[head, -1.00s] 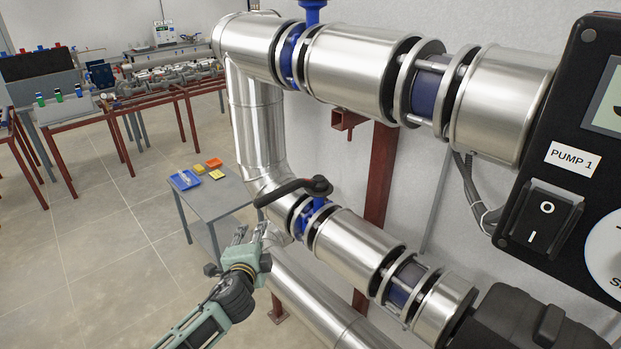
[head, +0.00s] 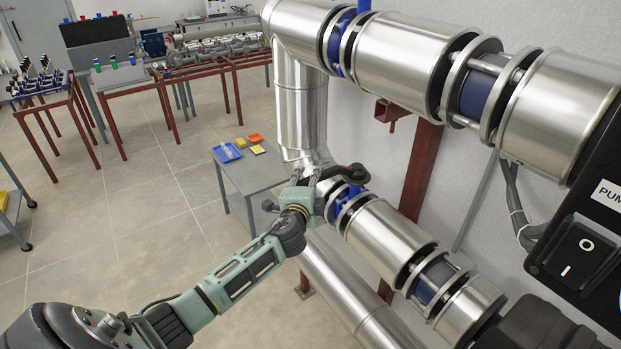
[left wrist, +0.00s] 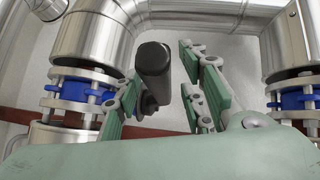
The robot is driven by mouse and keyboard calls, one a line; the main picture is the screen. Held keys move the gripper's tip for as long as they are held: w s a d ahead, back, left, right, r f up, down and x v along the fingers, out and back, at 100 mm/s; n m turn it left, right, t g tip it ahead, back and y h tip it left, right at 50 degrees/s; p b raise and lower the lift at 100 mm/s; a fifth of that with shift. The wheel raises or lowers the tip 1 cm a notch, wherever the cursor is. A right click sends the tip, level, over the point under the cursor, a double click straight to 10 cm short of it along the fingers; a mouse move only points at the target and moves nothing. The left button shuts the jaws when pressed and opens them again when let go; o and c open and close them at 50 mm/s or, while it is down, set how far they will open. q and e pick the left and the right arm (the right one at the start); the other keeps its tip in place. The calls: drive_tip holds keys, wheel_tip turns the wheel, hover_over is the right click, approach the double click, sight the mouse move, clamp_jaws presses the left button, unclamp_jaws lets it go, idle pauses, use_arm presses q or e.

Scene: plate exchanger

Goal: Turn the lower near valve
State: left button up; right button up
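The lower near valve (head: 345,203) is a blue body between flanges on the lower steel pipe, with a black lever handle (head: 344,170) on top. My left gripper (head: 310,177) is at the free end of this lever. In the left wrist view, the dark handle (left wrist: 153,66) stands between the gripper's green finger pads, one on its left and others on its right. A gap shows between the handle and the right pads; I cannot tell whether the left one touches. The fingers are spread open. My right gripper is not in view.
The upper pipe (head: 395,60) with another blue valve (head: 345,42) runs above. A black pump panel (head: 575,245) is at the right. A small grey table (head: 252,178) with coloured trays stands behind the gripper. The floor at left is open.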

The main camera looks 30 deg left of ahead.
use_arm(q)
drive_tip(key=shift+w+a+f, duration=0.1)
drive_tip(key=shift+w, duration=0.55)
drive_tip(key=shift+s, duration=0.1)
drive_tip(key=shift+c, duration=0.4)
clamp_jaws()
drive_tip(key=shift+f, duration=0.1)
